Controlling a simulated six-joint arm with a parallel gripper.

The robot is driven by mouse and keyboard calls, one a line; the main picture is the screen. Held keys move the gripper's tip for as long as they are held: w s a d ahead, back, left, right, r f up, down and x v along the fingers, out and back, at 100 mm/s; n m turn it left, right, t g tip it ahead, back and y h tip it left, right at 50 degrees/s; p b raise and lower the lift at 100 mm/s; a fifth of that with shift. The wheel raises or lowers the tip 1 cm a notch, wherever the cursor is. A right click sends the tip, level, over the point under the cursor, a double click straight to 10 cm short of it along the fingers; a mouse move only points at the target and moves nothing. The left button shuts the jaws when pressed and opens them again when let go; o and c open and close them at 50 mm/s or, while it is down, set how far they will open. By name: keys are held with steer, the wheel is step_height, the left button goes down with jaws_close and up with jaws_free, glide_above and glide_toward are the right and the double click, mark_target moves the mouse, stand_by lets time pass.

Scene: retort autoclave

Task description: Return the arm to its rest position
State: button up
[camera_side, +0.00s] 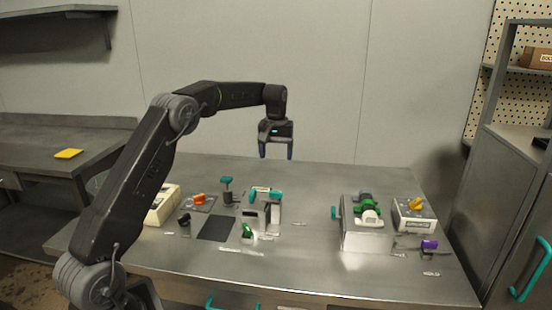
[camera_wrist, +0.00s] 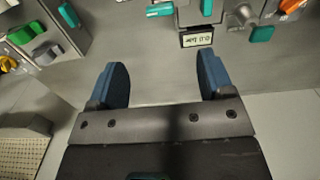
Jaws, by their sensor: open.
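My gripper (camera_side: 276,150) points down above the back part of the steel table (camera_side: 300,262), well clear of its surface. In the wrist view my gripper (camera_wrist: 160,85) shows two blue fingers spread wide apart with nothing between them. My arm is raised and bent, reaching from the left front over the table. No object touches the fingers.
On the table stand a metal fixture with teal handles (camera_side: 262,207), a teal-topped post (camera_side: 227,190), an orange knob (camera_side: 199,198), a box with a green part (camera_side: 363,234), a yellow-knobbed box (camera_side: 414,217) and a purple piece (camera_side: 429,244). The table's middle is clear.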

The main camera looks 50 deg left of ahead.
stand_by(0.3)
steer(key=s+d+r+m+t, duration=0.1)
steer(key=s+d+r+m, duration=0.1)
steer(key=s+d+r, duration=0.5)
steer(key=s+d+r+m+t, duration=0.2)
steer(key=s+d+r, duration=0.25)
steer(key=d, duration=0.35)
steer(key=s+d+f+m+t, duration=0.1)
steer(key=s+d+f, duration=0.1)
steer(key=s, duration=0.5)
steer(key=s+d+f+m, duration=0.1)
steer(key=s+d+m, duration=0.1)
steer(key=s+d, duration=0.2)
steer(key=s+d+f+m+t, duration=0.1)
steer(key=s+d, duration=0.3)
steer(key=s, duration=0.5)
steer(key=shift+s+f+m+t, duration=0.35)
steer(key=shift+f+m, duration=0.25)
steer(key=shift+f, duration=0.25)
